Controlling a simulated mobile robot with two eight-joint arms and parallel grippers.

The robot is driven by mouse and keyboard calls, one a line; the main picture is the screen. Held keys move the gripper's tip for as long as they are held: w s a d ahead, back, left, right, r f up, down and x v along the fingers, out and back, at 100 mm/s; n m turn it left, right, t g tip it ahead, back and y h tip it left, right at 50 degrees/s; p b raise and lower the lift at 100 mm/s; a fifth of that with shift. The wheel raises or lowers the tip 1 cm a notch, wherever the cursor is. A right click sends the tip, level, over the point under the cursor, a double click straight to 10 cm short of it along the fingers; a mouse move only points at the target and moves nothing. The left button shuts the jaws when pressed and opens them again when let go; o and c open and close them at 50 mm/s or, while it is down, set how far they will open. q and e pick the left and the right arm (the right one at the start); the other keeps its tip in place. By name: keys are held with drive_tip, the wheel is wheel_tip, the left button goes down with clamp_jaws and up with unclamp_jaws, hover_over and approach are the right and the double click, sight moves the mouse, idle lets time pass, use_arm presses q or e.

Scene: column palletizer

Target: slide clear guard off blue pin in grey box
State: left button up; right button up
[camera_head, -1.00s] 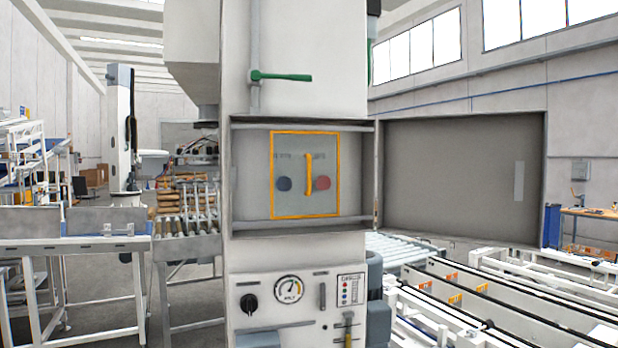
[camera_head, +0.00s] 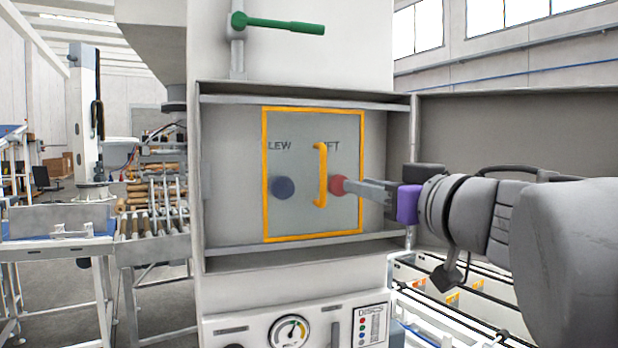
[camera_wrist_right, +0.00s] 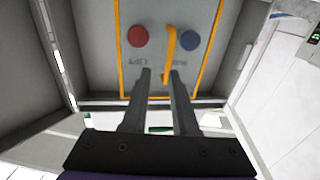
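A clear guard (camera_head: 300,218) with an orange frame and an orange vertical handle (camera_head: 320,175) covers the middle of the open grey box (camera_head: 225,262). Behind it a blue pin (camera_head: 282,188) shows at left and a red pin (camera_head: 338,185) at right. My right gripper (camera_head: 352,186) reaches in from the right, in front of the guard near the red pin. In the right wrist view, which is upside down, the fingers (camera_wrist_right: 163,75) are apart with nothing between them, and the guard's handle (camera_wrist_right: 171,48) lies just beyond their tips. My left gripper is not in view.
The box's door (camera_head: 480,135) stands open to the right, behind my right arm. A green-handled lever (camera_head: 285,24) is above the box and a gauge (camera_head: 290,330) below. A roller conveyor (camera_head: 150,222) stands at left.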

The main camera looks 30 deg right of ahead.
sight(325, 176)
drive_tip(key=shift+y, duration=0.3)
drive_tip(key=w, duration=0.3)
drive_tip(key=w+a, duration=0.1)
drive_tip(key=w, duration=0.2)
drive_tip(key=w+p, duration=0.1)
drive_tip(key=w, duration=0.2)
drive_tip(key=shift+w+a+r, duration=0.35)
clamp_jaws()
idle(1.0)
